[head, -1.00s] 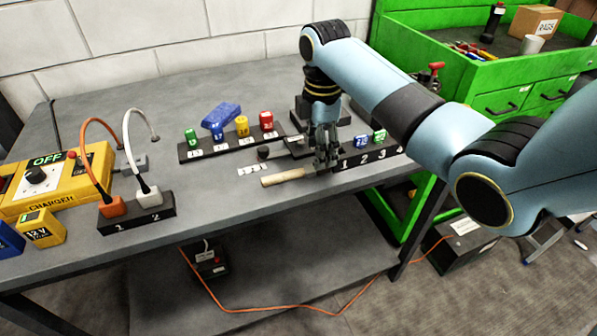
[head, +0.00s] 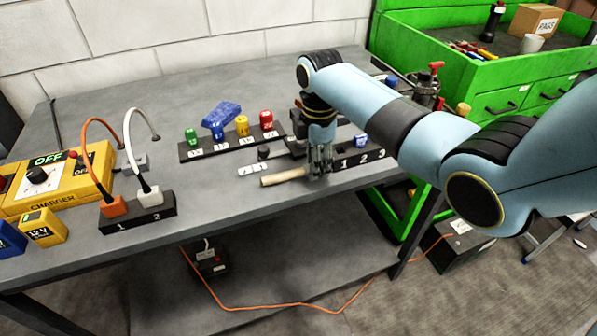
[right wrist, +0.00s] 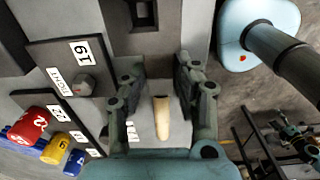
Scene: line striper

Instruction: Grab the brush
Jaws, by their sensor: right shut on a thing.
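The brush's pale wooden handle (head: 284,177) lies on the grey bench near its front edge and points left. My right gripper (head: 318,172) reaches down at the handle's right end, just left of the numbered black rack. It is shut on the brush, low over the bench top. In the right wrist view the pale handle (right wrist: 161,118) shows between the two fingers. The brush's head is hidden by the gripper. My left gripper is not in view.
A numbered black rack (head: 345,166) stands close right of the gripper. Behind left, coloured blocks stand along a black strip (head: 190,153). The yellow charger (head: 60,190) and a two-slot holder with cables (head: 160,212) are at the left. The bench between holder and handle is clear.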

